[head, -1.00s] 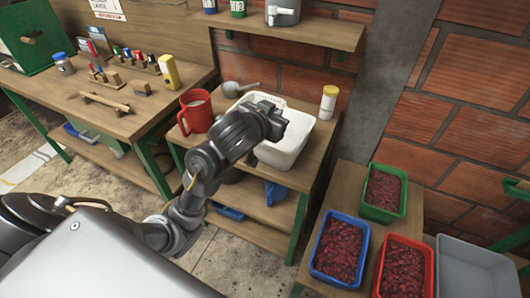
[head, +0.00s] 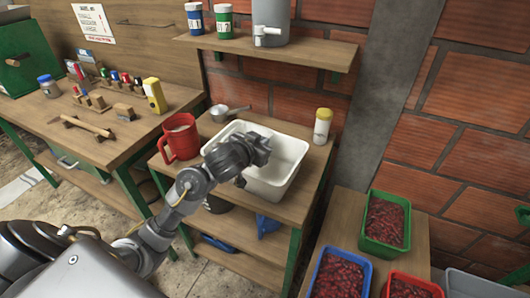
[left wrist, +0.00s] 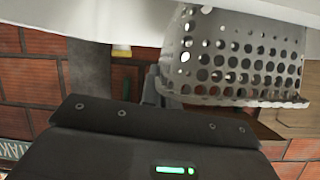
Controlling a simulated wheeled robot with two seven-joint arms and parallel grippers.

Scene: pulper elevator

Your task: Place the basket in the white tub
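The white tub (head: 288,165) stands on the small wooden table. My left gripper (head: 258,153) is over the tub's front left part and hides some of its inside. In the left wrist view, a light grey basket (left wrist: 235,60) with round holes shows close by, at the upper right beyond the gripper housing. A white surface, which looks like the tub (left wrist: 60,20), crosses the top there and cuts off part of the basket. The fingertips are not clear, so I cannot tell whether they hold the basket. In the head view I cannot make the basket out. My right gripper is not in view.
A red mug (head: 180,138) and a metal pan (head: 222,112) stand left of the tub. A yellow-lidded jar (head: 323,126) stands to its right. Crates with red contents, one green (head: 400,205), are on a lower table at right. A wall shelf (head: 300,48) hangs behind.

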